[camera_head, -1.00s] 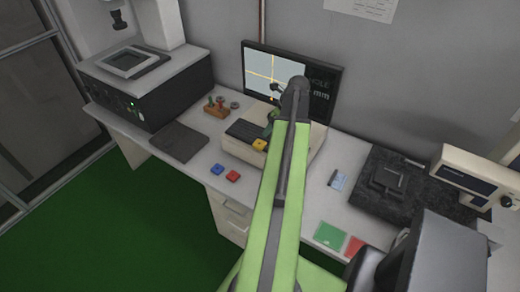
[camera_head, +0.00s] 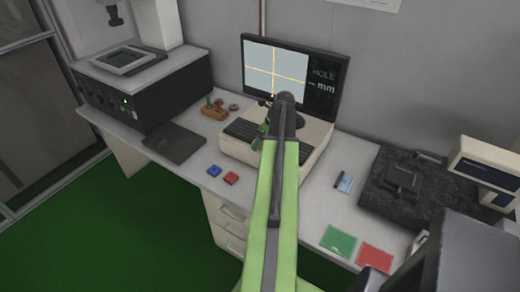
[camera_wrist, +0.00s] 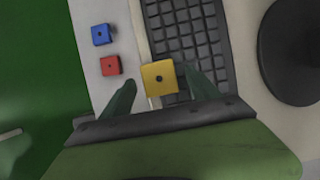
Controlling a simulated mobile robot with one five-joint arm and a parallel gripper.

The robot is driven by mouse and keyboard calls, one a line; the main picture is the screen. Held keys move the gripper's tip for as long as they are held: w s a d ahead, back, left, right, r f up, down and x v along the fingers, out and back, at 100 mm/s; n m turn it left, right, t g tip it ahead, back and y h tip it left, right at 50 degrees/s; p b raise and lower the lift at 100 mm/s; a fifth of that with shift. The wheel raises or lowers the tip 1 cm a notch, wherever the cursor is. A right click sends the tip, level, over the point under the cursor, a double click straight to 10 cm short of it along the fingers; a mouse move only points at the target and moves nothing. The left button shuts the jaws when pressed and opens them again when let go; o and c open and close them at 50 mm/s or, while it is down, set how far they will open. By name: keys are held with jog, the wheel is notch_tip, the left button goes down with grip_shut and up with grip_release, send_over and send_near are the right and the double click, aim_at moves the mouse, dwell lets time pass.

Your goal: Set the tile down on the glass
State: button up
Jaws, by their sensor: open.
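The yellow tile (camera_wrist: 160,78), square with a dark centre hole, shows in the wrist view over the keyboard's near edge. My gripper (camera_wrist: 159,77) is open, its fingertips on either side of the tile with gaps showing; I cannot tell their height above it. In the head view my gripper (camera_head: 261,138) is at the keyboard and hides the tile. A framed glass stage (camera_head: 122,60) sits on top of the dark instrument at the left, well away from my gripper. A blue tile (camera_head: 214,171) and a red tile (camera_head: 231,178) lie on the desk.
The keyboard (camera_head: 240,131) is in front of the monitor (camera_head: 288,76). A dark mat (camera_head: 174,144) and a small wooden holder (camera_head: 214,111) are left of it. A green pad (camera_head: 338,242), a red pad (camera_head: 375,257) and a black slab (camera_head: 420,200) are at the right.

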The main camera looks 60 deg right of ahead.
jog(key=shift+r, duration=0.1)
grip_shut()
dwell(0.3)
jog(key=shift+r, duration=0.1)
